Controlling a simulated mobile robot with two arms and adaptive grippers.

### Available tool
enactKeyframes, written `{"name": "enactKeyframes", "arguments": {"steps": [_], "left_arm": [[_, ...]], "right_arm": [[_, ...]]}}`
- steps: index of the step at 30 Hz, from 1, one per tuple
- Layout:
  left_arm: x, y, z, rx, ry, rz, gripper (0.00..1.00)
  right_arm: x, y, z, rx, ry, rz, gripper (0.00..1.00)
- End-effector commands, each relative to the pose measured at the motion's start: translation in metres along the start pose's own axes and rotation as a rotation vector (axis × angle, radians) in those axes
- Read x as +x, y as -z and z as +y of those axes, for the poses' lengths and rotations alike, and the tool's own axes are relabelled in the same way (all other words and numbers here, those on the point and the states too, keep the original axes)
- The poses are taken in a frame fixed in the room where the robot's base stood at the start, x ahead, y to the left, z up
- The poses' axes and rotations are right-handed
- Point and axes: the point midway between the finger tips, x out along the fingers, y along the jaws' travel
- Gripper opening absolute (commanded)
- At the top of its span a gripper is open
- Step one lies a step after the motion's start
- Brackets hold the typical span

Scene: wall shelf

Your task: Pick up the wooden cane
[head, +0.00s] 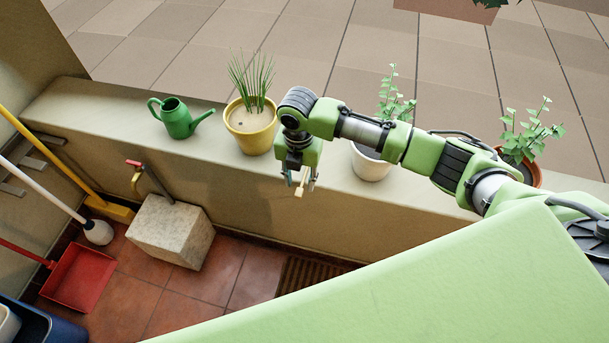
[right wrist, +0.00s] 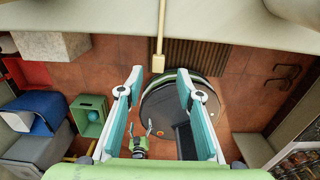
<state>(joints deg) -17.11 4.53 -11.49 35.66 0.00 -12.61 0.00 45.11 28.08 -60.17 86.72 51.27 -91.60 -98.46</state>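A thin pale wooden stick with a block-like end, which looks like the wooden cane (right wrist: 159,48), comes in from the top of the right wrist view across the ledge. Its end shows beyond and between my right fingertips. In the head view a short piece of the cane (head: 299,191) shows just under my right gripper (head: 302,180); the rest is hidden. In the right wrist view my right gripper (right wrist: 159,82) is open, its teal fingers wide apart with nothing clasped. My left gripper (right wrist: 143,132) shows small and low down there, its prongs apart.
The ledge (head: 225,180) carries a green watering can (head: 178,120), a yellow pot (head: 250,128), a white pot (head: 370,163) and a terracotta pot (head: 528,172). A stone block (head: 170,232) with a tap stands below. Brooms and a red dustpan (head: 78,277) are left.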

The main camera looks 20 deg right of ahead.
Motion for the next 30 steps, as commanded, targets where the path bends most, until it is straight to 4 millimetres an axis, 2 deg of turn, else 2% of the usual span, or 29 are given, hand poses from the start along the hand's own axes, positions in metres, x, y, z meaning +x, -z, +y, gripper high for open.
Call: {"name": "enactKeyframes", "arguments": {"steps": [6, 9, 17, 21, 30], "left_arm": [[0.0, 0.0, 0.0, 0.0, 0.0, -0.001, 0.77], [0.001, -0.001, 0.0, 0.0, 0.0, -0.001, 0.77], [0.001, -0.002, 0.0, 0.0, 0.0, -0.003, 0.77], [0.001, -0.002, 0.0, 0.0, 0.0, -0.003, 0.77], [0.001, -0.002, 0.0, 0.0, 0.0, -0.004, 0.77]], "right_arm": [[0.034, -0.003, 0.003, 0.001, 0.002, 0.002, 0.33], [0.043, -0.004, 0.003, 0.0, 0.001, 0.0, 0.33], [0.046, -0.004, 0.003, 0.0, 0.001, -0.001, 0.33], [0.045, -0.004, 0.003, 0.0, 0.001, -0.001, 0.05], [0.045, -0.004, 0.003, 0.0, 0.001, -0.001, 0.05]]}}
